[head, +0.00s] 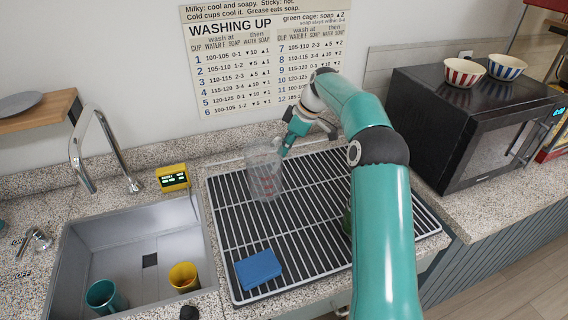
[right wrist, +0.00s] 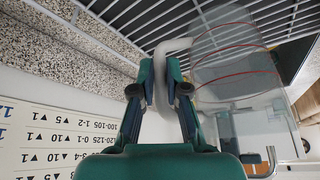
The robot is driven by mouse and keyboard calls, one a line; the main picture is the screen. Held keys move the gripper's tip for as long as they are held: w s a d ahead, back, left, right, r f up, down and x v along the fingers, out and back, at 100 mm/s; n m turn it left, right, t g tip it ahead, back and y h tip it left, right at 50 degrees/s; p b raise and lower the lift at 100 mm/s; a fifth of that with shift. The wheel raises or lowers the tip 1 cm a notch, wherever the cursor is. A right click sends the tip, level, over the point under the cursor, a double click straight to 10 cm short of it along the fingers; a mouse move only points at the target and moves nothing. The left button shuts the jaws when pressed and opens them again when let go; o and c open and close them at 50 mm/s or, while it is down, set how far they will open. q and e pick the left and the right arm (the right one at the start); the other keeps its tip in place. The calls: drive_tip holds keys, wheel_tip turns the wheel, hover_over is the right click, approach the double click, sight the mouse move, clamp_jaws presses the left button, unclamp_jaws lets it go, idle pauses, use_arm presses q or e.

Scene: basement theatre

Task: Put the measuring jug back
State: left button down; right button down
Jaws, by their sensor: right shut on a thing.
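The measuring jug (head: 264,175) is clear with red markings. In the right wrist view the pale handle (right wrist: 160,95) sits between the fingertips (right wrist: 160,88), with the clear jug body (right wrist: 235,85) to the right. My left gripper is not in view.
A blue sponge (head: 258,269) lies at the rack's front left. A green thing on the rack is mostly hidden by my right arm. The sink (head: 150,225) at left holds a teal cup (head: 104,297) and a yellow cup (head: 183,277). A microwave (head: 480,125) carrying two striped bowls stands right.

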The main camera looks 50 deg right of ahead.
wheel_tip(320, 180, down, 4)
drive_tip(key=b, duration=0.3)
drive_tip(key=shift+w, duration=0.1)
drive_tip(key=shift+r, duration=0.2)
drive_tip(key=c, duration=1.2)
unclamp_jaws()
drive_tip(key=shift+f, duration=0.1)
drive_tip(key=p+v, duration=0.1)
drive_tip(key=v, duration=1.1)
drive_tip(key=shift+d, duration=0.1)
